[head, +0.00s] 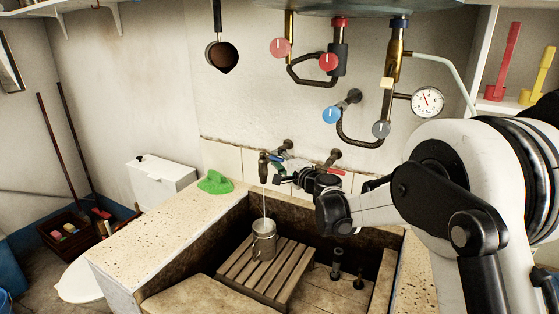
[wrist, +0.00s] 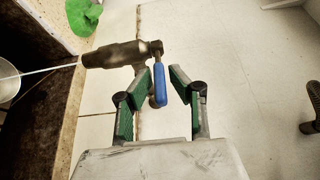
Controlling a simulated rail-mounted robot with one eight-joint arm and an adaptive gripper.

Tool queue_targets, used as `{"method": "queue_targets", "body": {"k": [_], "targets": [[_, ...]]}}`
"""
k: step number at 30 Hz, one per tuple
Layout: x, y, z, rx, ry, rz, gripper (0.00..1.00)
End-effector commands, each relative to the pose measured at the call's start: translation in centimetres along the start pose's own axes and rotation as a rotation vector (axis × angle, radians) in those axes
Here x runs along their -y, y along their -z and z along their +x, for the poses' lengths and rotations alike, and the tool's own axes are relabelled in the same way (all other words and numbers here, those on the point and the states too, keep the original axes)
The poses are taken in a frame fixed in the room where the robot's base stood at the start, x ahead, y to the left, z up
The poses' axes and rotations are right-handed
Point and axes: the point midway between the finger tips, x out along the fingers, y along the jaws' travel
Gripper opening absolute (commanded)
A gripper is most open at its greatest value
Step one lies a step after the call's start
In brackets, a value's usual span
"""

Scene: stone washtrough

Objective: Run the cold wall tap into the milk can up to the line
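The wall tap (head: 263,168) is a dark bronze spout on the tiled back wall; it also shows in the wrist view (wrist: 115,55) with a blue lever (wrist: 160,84). A thin pale stream of water (head: 264,203) falls from it into the milk can (head: 264,246). The metal can stands upright on a wooden slatted rack in the trough. Its line and water level cannot be made out. My gripper (wrist: 158,80) has its green-padded fingers apart, one on each side of the blue lever. It also shows in the head view (head: 283,174), beside the tap.
The slatted rack (head: 240,267) sits in the stone trough (head: 150,238). A green cloth-like item (head: 214,182) lies on the left rim. A second tap (head: 331,158) is right of my gripper. Pipes with red and blue valve knobs (head: 331,115) and a gauge (head: 427,102) hang above.

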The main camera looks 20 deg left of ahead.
Motion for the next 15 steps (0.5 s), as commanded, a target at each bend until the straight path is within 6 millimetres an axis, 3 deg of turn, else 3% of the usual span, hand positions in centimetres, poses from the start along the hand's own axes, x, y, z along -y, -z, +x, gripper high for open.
{"method": "queue_targets", "body": {"k": [10, 15], "targets": [[0.0, 0.0, -0.1, 0.000, 0.000, 0.000, 0.29], [0.0, 0.0, -1.7, -0.001, 0.000, 0.000, 0.29]]}}
